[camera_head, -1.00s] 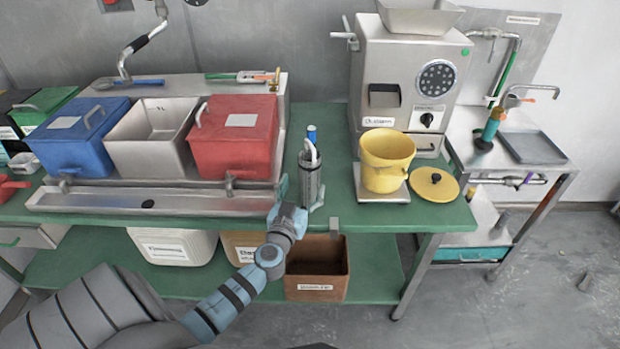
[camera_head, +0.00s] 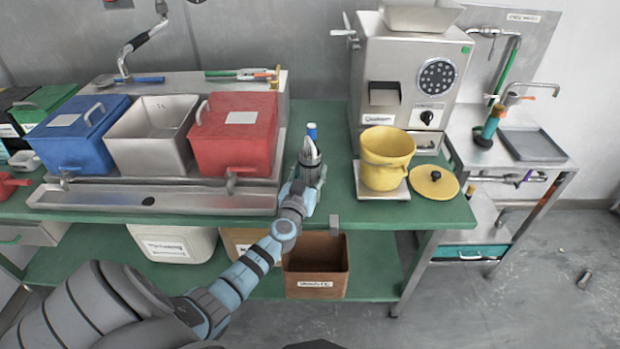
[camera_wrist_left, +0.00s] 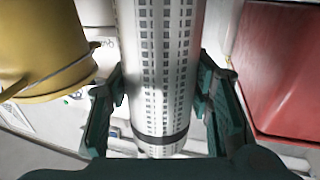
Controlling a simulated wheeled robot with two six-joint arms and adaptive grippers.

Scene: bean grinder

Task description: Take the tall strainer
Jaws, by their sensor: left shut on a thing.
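The tall strainer (camera_head: 310,154) is a slim silver cylinder standing upright on the green bench, between the red bin and the yellow bucket. In the left wrist view the strainer (camera_wrist_left: 160,65) shows rows of small slots and a dark band near one end. My left gripper (camera_head: 309,184) is shut on its body, and its dark green fingers (camera_wrist_left: 160,105) lie along both sides. The gripper and arm hide its lower part in the head view, so I cannot tell if it touches the bench. My right gripper is out of view.
The red bin (camera_head: 235,145) stands close on the left, on the steel sink unit. The yellow bucket (camera_head: 387,160) stands on a scale to the right, with a yellow lid (camera_head: 435,184) beside it. A blue-capped item (camera_head: 312,131) is just behind the strainer. The grinder (camera_head: 410,85) stands behind the bucket.

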